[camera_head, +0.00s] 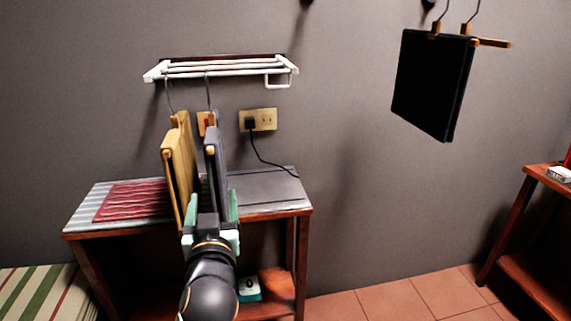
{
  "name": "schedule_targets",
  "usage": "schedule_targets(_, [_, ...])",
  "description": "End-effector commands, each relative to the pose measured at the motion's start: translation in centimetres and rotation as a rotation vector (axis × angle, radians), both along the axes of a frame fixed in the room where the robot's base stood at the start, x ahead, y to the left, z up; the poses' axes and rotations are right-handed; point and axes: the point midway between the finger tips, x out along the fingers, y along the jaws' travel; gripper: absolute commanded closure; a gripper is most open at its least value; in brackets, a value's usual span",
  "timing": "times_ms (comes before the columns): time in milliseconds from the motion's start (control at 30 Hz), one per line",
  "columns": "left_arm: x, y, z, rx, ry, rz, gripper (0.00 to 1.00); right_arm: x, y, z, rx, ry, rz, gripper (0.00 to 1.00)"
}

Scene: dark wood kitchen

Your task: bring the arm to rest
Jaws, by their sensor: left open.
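My left gripper (212,212) is in the lower left middle of the head view, its arm coming up from the bottom edge. Its pale green fingers are apart. They overlap the lower ends of a tan folded cloth (180,165) and a dark grey folded cloth (217,165) in the picture. Both cloths hang from hooks on the white wall rack (220,68). I cannot tell whether the fingers touch either cloth or whether the dark one lies between them. My right gripper is not in view.
A wooden side table (255,212) with a red striped mat (133,201) stands behind the gripper. A plug and cord hang from the wall outlet (262,119). A black cloth (432,83) hangs at upper right. A second wooden table (510,225) stands far right. Tiled floor between the tables is clear.

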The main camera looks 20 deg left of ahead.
Motion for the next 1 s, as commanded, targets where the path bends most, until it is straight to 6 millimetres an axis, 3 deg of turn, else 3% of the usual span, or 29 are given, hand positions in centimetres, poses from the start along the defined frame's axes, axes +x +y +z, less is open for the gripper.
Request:
schedule_targets(133, [0.2,-0.3,-0.8,0.006,0.021,-0.016,0.28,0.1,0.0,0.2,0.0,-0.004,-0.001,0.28])
schedule_targets(233, [0.7,-1.6,-3.9,0.024,0.097,-0.084,0.28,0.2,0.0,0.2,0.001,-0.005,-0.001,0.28])
schedule_targets(367, [0.7,-4.9,-11.6,0.049,0.27,-0.254,0.28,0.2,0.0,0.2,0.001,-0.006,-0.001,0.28])
schedule_targets(433, [-0.3,-7.0,-16.6,0.047,0.369,-0.362,0.28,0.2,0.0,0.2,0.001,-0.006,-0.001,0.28])
schedule_targets(600, [-5.4,-11.5,-27.1,-0.008,0.56,-0.591,0.28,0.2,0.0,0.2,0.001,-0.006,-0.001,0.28])
schedule_targets(800, [-13.6,-15.1,-35.7,-0.13,0.709,-0.765,0.28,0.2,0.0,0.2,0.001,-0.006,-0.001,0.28])
schedule_targets(900, [-17.7,-16.2,-37.9,-0.197,0.758,-0.815,0.28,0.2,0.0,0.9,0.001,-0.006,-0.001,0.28])
schedule_targets(933, [-17.0,-15.9,-35.9,-0.187,0.743,-0.806,0.28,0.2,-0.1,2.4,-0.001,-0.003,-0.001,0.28])
schedule_targets(1000, [-17.0,-15.5,-34.4,-0.185,0.742,-0.794,0.28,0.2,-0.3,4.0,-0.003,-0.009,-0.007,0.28])
